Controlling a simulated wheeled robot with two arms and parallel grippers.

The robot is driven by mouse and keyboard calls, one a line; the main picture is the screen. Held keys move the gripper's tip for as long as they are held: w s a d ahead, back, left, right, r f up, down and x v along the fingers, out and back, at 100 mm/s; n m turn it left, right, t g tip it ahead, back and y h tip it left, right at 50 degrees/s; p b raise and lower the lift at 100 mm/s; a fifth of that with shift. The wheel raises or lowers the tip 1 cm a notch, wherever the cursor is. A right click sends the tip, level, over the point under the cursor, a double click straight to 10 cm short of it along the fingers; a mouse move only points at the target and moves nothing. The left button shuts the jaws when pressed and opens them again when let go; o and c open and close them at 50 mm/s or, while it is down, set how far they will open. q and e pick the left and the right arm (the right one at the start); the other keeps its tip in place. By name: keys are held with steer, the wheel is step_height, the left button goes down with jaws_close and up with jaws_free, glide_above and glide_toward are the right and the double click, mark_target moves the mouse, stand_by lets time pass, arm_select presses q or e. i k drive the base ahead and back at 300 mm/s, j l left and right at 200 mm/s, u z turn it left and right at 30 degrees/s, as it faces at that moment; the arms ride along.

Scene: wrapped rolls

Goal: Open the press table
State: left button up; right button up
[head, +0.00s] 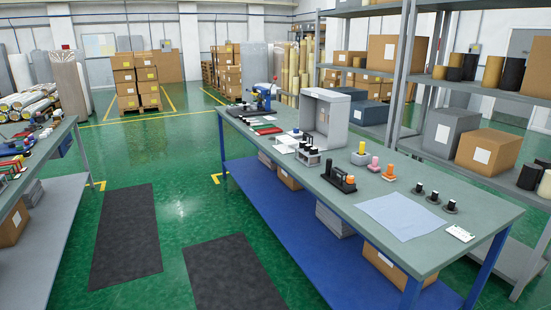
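A long workbench (375,188) with a grey-green top and blue legs runs along the right of the head view. A small blue device (263,93), perhaps a press, stands near its far end; it is too small to tell its parts. I cannot tell which of these is the press table, or whether any part is open. Neither of my grippers is in view.
Stamps with yellow (361,151), orange (389,170) and black handles stand on the bench near a pale blue cloth (402,216). Another cluttered bench (45,147) is at left. Black mats (125,235) lie in the clear green aisle. Shelves (407,75) stand behind the right bench.

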mark_target(253, 108)
steer(key=i+j+u, duration=0.4)
steer(key=i, duration=0.5)
steer(key=i+u, duration=0.4)
steer(key=i, duration=0.55)
steer(key=i+j+z, duration=0.1)
steer(key=i, duration=2.2)
steer(key=i+j+z, duration=0.15)
steer(key=i+z, duration=0.3)
steer(key=i+j+z, duration=1.25)
steer(key=i+j, duration=0.15)
steer(key=j, duration=0.3)
steer(key=i+j+z, duration=0.1)
steer(key=j, duration=0.35)
steer(key=i+j+z, duration=0.1)
steer(key=j, duration=0.4)
steer(key=i+j, duration=0.25)
steer(key=j, duration=0.2)
steer(key=i+j+z, duration=0.1)
steer(key=j, duration=0.4)
steer(key=i+j, duration=0.15)
steer(key=j, duration=0.3)
steer(key=i+j+z, duration=0.15)
steer(key=j, duration=0.85)
